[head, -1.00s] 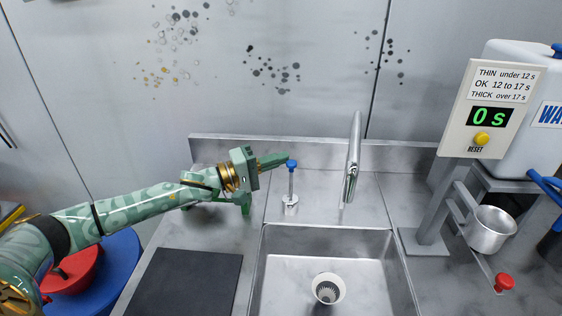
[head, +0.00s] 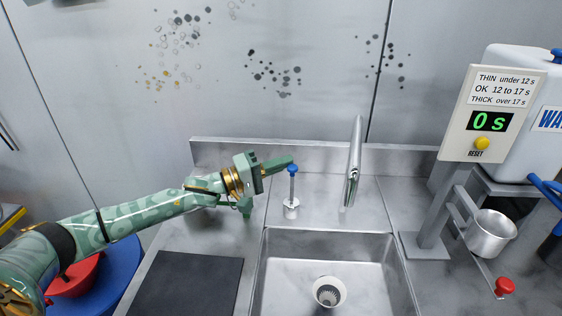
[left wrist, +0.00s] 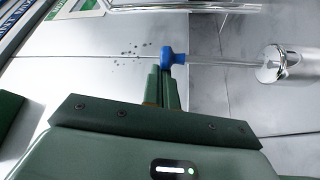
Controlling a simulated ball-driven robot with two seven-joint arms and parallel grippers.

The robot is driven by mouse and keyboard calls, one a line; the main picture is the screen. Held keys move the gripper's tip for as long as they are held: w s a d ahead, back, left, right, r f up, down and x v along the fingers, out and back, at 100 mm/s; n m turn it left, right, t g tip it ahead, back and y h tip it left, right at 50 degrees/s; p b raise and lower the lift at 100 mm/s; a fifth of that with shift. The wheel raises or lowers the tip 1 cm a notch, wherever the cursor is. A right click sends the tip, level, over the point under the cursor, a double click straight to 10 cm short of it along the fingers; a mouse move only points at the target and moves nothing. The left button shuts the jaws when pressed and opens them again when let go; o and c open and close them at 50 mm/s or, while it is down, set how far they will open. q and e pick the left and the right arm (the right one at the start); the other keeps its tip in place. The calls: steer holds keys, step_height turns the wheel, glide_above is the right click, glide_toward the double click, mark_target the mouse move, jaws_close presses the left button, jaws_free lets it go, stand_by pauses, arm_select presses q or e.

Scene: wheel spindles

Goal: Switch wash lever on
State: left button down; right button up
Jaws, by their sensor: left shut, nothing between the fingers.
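The wash lever is an upright metal rod with a blue knob (head: 292,168) on a round metal base (head: 291,208), behind the sink's back left corner. My left gripper (head: 288,161) is shut and empty, with its fingertips right at the blue knob. In the left wrist view the shut fingers (left wrist: 165,85) end at the blue knob (left wrist: 169,57), and they seem to touch it. The rod stands about upright. The chrome faucet (head: 353,165) stands to the right of the lever. My right gripper is not in view.
The steel sink (head: 280,262) holds a white strainer cup (head: 329,291). A dark mat (head: 188,284) lies left of it. At right are a timer display (head: 491,121) reading 0 s, a metal cup (head: 490,234), a red knob (head: 505,286) and a white water container (head: 515,80).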

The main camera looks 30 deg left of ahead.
arm_select(q)
steer(key=shift+s, duration=0.1)
steer(key=s+d+f+m+h+p, duration=0.2)
steer(key=s+d+m+h, duration=0.1)
steer(key=s+m, duration=0.3)
steer(key=shift+s+d+f+m+h, duration=0.15)
steer(key=shift+s+f+m+h, duration=0.25)
steer(key=shift+m, duration=0.3)
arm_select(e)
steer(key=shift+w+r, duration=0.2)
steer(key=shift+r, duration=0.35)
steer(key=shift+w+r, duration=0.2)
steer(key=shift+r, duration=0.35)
